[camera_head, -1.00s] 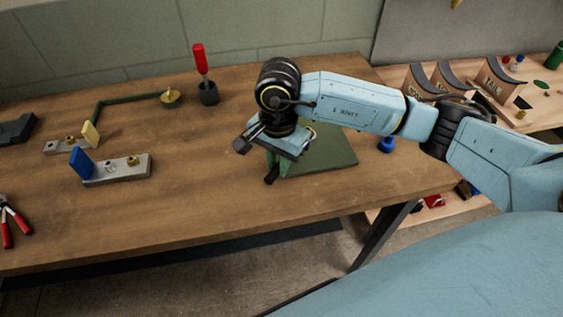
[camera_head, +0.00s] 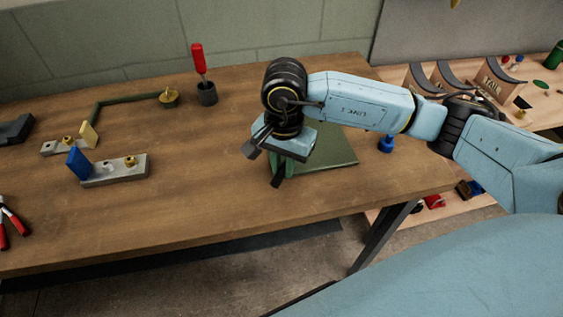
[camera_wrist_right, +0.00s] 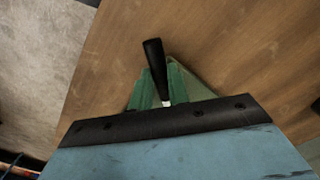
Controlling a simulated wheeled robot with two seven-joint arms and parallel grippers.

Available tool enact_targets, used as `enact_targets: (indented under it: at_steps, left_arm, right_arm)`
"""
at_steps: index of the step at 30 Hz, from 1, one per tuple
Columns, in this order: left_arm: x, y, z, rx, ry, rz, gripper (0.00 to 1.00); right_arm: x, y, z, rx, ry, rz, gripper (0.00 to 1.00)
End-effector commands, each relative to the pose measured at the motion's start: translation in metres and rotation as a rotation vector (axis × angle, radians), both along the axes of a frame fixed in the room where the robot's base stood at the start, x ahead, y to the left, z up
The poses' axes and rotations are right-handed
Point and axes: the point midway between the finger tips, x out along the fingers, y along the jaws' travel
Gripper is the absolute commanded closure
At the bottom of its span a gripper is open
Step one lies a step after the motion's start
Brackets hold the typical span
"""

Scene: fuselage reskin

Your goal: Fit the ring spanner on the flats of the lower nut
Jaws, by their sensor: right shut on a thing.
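My right gripper (camera_head: 265,166) hangs over the green stand (camera_head: 322,162) at the right of the bench. It is shut on a black-handled tool (camera_wrist_right: 154,68), seen in the right wrist view with a short bright piece at its lower end. The tool's head is hidden, so I cannot tell whether it is the ring spanner. A grey block (camera_head: 115,172) with a blue plate and a brass nut (camera_head: 130,161) lies left of the gripper, well apart. A smaller grey block with a yellow plate and another brass nut (camera_head: 69,140) lies behind it. Which nut is the lower one is unclear. My left gripper is not in view.
A red-handled screwdriver (camera_head: 198,60) stands in a dark cup (camera_head: 206,94) at the back. A green bar (camera_head: 120,100) reaches a brass piece. Red-handled pliers (camera_head: 12,220) lie front left. A blue object (camera_head: 386,144) is at right. The middle of the bench is clear.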

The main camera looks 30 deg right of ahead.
Motion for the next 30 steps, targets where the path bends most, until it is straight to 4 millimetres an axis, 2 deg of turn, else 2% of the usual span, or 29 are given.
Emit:
enact_targets:
  at_steps: [30]
  left_arm:
    - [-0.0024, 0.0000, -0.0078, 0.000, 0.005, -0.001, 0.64]
  right_arm:
    - [0.0003, 0.0003, -0.0005, -0.001, -0.001, -0.001, 1.00]
